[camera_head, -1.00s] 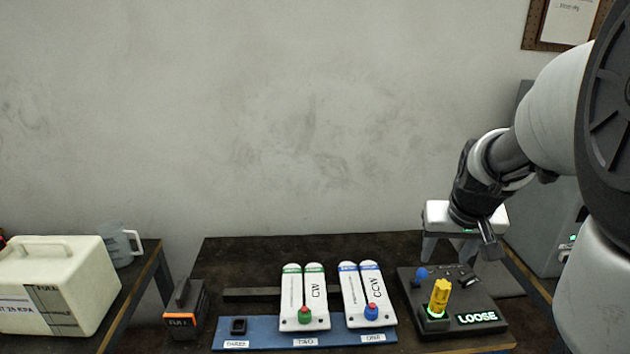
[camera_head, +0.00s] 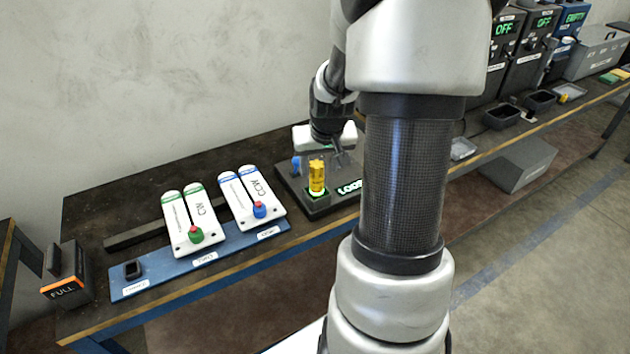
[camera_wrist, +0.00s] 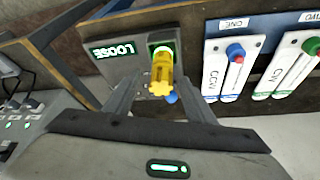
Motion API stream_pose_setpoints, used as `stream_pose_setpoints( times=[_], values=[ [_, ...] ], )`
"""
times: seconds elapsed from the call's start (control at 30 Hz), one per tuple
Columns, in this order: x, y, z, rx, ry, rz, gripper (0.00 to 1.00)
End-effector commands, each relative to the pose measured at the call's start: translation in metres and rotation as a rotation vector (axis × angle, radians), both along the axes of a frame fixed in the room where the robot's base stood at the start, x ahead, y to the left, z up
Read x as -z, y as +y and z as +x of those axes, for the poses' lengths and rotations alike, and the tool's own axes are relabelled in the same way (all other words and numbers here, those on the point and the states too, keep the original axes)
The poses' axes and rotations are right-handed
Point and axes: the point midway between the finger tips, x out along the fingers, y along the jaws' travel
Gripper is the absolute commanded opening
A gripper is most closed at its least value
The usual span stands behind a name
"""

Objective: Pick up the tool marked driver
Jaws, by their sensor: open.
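A yellow tool (camera_head: 317,177) stands upright in a socket with a green-lit rim on a dark stand (camera_head: 290,187) whose lit display reads LOOSE. No "driver" marking is legible on the tool. My gripper (camera_head: 340,152) is just behind and to the right of the tool in the head view, and my arm covers part of the stand. In the wrist view the yellow tool (camera_wrist: 162,72) points towards the camera between my two spread fingers (camera_wrist: 157,82). The fingers are open and appear apart from it. A blue knob (camera_head: 296,165) is beside the tool on the stand.
A black block marked FULL (camera_head: 66,278) is at the left end. Dark boxes with displays (camera_head: 507,50) stand at the right.

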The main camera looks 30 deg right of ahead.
Motion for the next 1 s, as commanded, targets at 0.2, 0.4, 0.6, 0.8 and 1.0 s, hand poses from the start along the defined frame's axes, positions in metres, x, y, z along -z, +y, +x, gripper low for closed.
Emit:
stream_pose_setpoints(
  times=[0.2,0.4,0.6,0.8,1.0],
  values=[
    [0.034,0.001,0.008,-0.002,0.003,0.003,0.5],
    [0.047,-0.002,0.014,-0.001,0.001,0.0,0.5],
    [0.047,-0.002,0.014,0.0,0.0,0.0,0.5],
    [0.047,-0.002,0.014,0.0,0.001,0.0,0.18],
    [0.046,-0.003,0.015,0.0,-0.001,0.0,0.0]
  ],
)
